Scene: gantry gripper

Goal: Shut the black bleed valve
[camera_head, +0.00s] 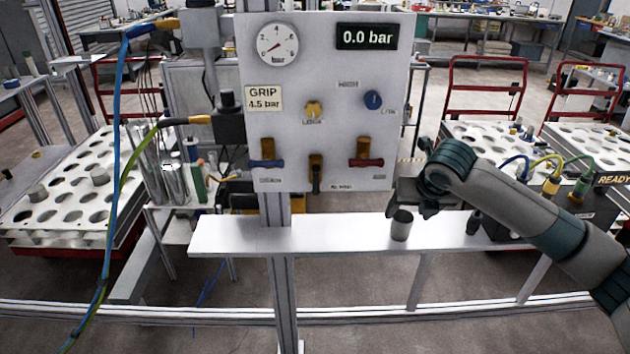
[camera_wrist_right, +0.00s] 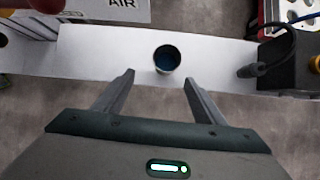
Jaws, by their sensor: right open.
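The black bleed valve (camera_head: 316,175) is at the bottom middle of the white panel (camera_head: 285,75) in the head view. Its black handle points straight down below a brass-coloured body. My right gripper (camera_head: 420,202) is to the right of the panel and lower than the valve, apart from it, near a grey cup (camera_head: 401,226). In the right wrist view my right gripper (camera_wrist_right: 158,80) is open, with nothing between its fingers. The valve does not show in that view. My left gripper is not in view.
A blue-handled valve (camera_head: 267,163) and a red-handled valve (camera_head: 366,162) flank the black one, both handles level. The display (camera_head: 367,36) reads 0.0 bar. The cup stands on a white shelf (camera_head: 340,236); a dark box (camera_head: 515,215) with plugged cables is at right.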

